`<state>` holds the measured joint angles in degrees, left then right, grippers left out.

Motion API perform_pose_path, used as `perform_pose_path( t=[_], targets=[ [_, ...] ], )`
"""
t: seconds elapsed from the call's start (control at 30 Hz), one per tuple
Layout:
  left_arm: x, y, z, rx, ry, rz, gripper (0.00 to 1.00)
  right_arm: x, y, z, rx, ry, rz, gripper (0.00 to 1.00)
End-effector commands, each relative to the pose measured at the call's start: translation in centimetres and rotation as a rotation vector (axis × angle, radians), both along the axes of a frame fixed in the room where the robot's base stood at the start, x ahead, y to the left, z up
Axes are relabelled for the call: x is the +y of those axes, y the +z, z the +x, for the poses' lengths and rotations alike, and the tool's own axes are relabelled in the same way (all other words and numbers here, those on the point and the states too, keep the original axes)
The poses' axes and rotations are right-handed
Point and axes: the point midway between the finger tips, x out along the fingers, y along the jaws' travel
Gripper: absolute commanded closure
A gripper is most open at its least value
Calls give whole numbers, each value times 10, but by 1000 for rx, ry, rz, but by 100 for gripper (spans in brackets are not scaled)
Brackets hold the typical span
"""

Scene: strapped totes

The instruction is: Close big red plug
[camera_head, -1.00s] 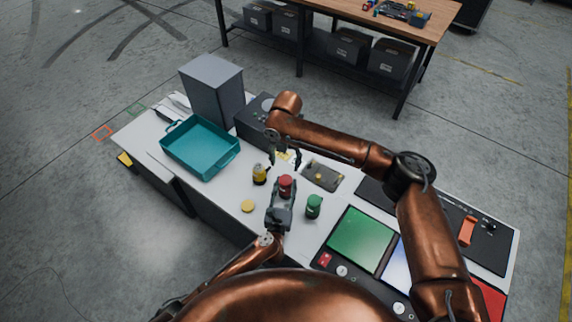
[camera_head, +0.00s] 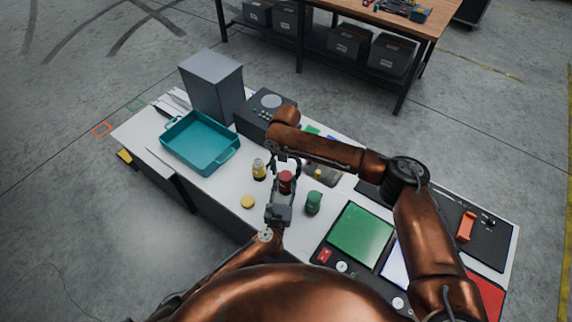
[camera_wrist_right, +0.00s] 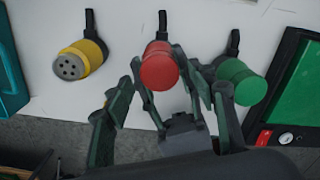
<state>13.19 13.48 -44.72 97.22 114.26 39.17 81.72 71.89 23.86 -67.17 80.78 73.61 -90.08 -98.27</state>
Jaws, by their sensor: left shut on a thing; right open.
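The red plug (camera_head: 285,182) stands near the front middle of the table. Its round red end (camera_wrist_right: 158,66) faces the right wrist camera and looks smooth, with no holes showing. My left gripper (camera_head: 281,195) is shut on the red plug from the front. In the right wrist view, its jaws show just below the red end. My right gripper (camera_head: 284,166) is open and empty above and just behind the red plug. Its two fingers stand on either side of the plug in the right wrist view (camera_wrist_right: 172,95). I cannot tell whether they touch it.
A yellow plug (camera_wrist_right: 75,65) with a holed face stands left of the red one, and a green plug (camera_wrist_right: 242,80) right. A yellow cap (camera_head: 247,202) lies in front. A teal tray (camera_head: 228,160) is at the left, with a green panel (camera_head: 360,236) at the right.

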Motion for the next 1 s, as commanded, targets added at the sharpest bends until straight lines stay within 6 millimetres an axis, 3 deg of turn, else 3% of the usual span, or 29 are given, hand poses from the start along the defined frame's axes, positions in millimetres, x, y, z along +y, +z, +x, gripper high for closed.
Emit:
perform_pose_path(
  t=[0.03, 0.2, 0.5, 1.0],
  targets=[
    [3, -14, -4, 21, 4, 7, 100, 0, -7, 0, 2, 0, -1, 48],
    [3, -14, -4, 21, 4, 6, 100, 0, -18, 0, 1, -1, 0, 48],
    [3, -14, -4, 21, 4, 6, 100, 0, -19, 0, 0, 0, 0, 48],
    [4, -14, -4, 21, 4, 6, 100, 0, -19, 0, 1, 0, -1, 82]
  ],
)
